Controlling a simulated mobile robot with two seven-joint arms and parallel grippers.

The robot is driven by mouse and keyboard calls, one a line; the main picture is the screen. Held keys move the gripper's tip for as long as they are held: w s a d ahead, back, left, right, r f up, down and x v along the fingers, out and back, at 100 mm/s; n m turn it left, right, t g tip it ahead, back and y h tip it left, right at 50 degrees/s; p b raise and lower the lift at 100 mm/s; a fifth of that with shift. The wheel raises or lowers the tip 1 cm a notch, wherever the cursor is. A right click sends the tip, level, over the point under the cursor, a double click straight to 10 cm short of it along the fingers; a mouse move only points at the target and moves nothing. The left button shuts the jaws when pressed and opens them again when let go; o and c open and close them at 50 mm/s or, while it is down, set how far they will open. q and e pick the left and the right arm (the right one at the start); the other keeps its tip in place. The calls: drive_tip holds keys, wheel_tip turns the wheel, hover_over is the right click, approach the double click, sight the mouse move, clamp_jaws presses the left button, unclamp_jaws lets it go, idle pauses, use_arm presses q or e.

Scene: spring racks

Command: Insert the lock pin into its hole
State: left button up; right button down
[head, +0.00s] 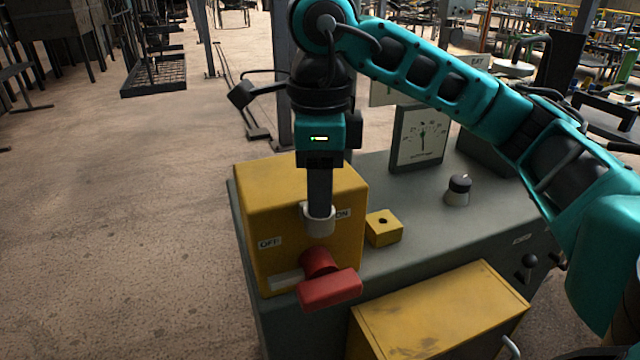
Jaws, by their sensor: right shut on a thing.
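My right gripper (320,200) points straight down in front of the yellow switch box (262,205), shut at its dark fingers. A pale, rounded piece (319,222) is at the fingertips. It looks like the lock pin's head, but I cannot tell it surely from a collar on the box. No pin shaft or pin hole shows on the box; the gripper covers that part. The red switch handle (330,289) sticks out below, beside the OFF label (269,243). The ON label (343,213) is partly hidden behind the fingers. My left gripper is out of view.
A small yellow block (384,230) with an empty dark hole stands right of the box on the grey bench (425,210). A yellow cabinet (440,310) is in front.

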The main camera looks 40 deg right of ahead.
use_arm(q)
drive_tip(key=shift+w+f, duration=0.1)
use_arm(e)
drive_tip(key=shift+f, duration=0.25)
drive_tip(key=c, duration=0.8)
unclamp_jaws()
drive_tip(key=shift+o, duration=0.3)
wheel_tip(320, 180, up, 4)
drive_tip(key=shift+r+p, duration=0.25)
drive_tip(key=shift+p, duration=0.6)
use_arm(q)
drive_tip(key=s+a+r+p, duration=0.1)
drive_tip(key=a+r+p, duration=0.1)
drive_tip(key=p, duration=0.1)
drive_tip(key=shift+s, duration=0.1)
use_arm(e)
wheel_tip(320, 180, up, 8)
drive_tip(key=shift+r, duration=0.2)
